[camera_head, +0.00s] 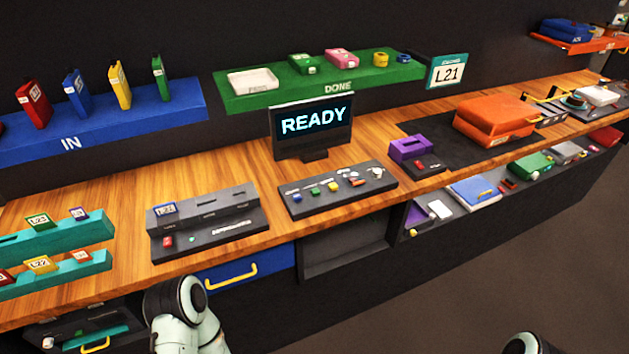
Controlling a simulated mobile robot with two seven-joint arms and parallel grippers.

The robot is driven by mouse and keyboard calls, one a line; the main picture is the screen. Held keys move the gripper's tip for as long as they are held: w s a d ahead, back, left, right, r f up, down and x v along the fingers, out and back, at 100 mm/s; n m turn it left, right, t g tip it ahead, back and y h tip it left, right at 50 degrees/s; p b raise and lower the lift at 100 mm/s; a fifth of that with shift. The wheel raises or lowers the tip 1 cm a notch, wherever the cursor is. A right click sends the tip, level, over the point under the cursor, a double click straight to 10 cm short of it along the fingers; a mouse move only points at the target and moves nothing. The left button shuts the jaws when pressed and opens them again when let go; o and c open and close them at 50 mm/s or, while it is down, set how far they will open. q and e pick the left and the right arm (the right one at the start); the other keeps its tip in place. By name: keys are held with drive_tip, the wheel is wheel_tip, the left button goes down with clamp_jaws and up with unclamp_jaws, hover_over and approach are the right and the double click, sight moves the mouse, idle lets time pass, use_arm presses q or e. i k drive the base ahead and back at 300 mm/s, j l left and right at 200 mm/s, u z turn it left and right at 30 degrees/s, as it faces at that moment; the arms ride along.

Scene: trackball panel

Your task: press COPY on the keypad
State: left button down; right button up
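A dark panel (340,192) with several small coloured keys and knobs lies on the wooden counter, in front of a screen (312,126) that reads READY. Its keys include a blue one (297,197), a yellow one (333,187) and a red one (357,183). The key labels are too small to read, so I cannot tell which is COPY. Part of my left arm shows at the bottom, below the counter's front edge. A small piece of my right arm shows at the bottom right. Neither gripper is in view.
A grey slotted unit (206,228) stands left of the panel. A purple box (410,148) and orange machine (494,120) stand to the right. A blue drawer (251,272) with a yellow handle is below the counter. Bare counter (240,165) lies left of the screen.

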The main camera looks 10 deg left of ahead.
sight(297, 198)
drive_tip(key=i+l, duration=0.55)
drive_tip(key=i, duration=0.2)
drive_tip(key=u, duration=0.7)
